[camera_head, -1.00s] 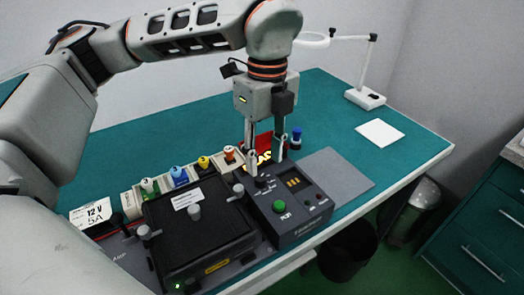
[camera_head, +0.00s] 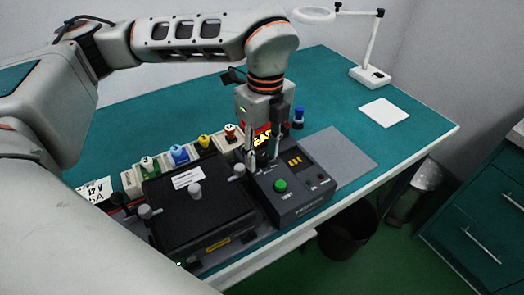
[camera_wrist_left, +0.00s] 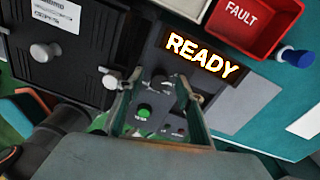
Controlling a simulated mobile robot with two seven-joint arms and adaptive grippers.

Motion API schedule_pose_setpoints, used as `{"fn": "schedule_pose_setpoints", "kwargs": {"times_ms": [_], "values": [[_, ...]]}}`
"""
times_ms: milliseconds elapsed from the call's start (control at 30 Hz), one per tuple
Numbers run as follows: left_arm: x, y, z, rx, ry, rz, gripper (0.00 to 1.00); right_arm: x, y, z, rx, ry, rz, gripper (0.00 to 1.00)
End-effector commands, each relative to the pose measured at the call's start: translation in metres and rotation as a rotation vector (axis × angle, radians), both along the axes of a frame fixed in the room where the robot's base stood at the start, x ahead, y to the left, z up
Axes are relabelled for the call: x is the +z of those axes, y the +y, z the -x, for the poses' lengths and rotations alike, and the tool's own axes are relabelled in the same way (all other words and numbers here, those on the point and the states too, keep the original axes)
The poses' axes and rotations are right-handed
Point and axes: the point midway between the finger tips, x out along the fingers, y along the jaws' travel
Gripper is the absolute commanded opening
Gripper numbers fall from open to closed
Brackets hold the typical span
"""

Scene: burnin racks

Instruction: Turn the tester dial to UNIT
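I cannot tell whether either finger touches the knob. The dial's labels and pointer are too small or hidden to read. My right gripper is not in view.
A black lidded box (camera_head: 205,215) with pale knobs stands left of the tester. A lit READY sign (camera_wrist_left: 202,57) and a red FAULT bin (camera_wrist_left: 252,25) are behind it. Several coloured-top items line the back. A grey mat (camera_head: 340,158) lies bare at the right.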

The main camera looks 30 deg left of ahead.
Motion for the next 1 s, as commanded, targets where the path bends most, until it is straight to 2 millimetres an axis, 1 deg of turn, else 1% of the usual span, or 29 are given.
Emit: {"fn": "schedule_pose_setpoints", "kwargs": {"times_ms": [100,133,167,200,267,533,667,867,1000], "values": [[0.0001,0.0,0.0001,0.0,0.0,0.0,0.37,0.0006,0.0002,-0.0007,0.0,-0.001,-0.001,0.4],[0.0001,0.0,0.0001,0.0,0.0,0.0,0.34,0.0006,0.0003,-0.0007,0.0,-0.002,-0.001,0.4],[0.0001,0.0,0.0001,0.0,0.0,0.0,0.27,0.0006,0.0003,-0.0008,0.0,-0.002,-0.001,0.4],[0.0002,0.0,0.0001,0.0,0.0,0.0,0.16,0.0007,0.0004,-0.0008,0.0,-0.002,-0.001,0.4],[0.0002,0.0,0.0001,0.0,0.0,0.0,0.01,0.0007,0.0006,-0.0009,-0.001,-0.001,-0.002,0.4],[0.0003,0.0001,0.0002,-0.008,0.001,0.0,0.0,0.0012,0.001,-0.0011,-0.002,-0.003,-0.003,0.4],[0.0005,-0.0001,0.0001,-0.039,0.001,-0.001,0.0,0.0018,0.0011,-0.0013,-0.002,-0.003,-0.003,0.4],[0.0012,-0.0002,-0.0001,-0.146,0.0,0.0,0.0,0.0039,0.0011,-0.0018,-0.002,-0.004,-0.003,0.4],[0.0016,-0.0003,0.0,-0.26,0.0,0.0,0.0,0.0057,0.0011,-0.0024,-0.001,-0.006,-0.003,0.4]]}}
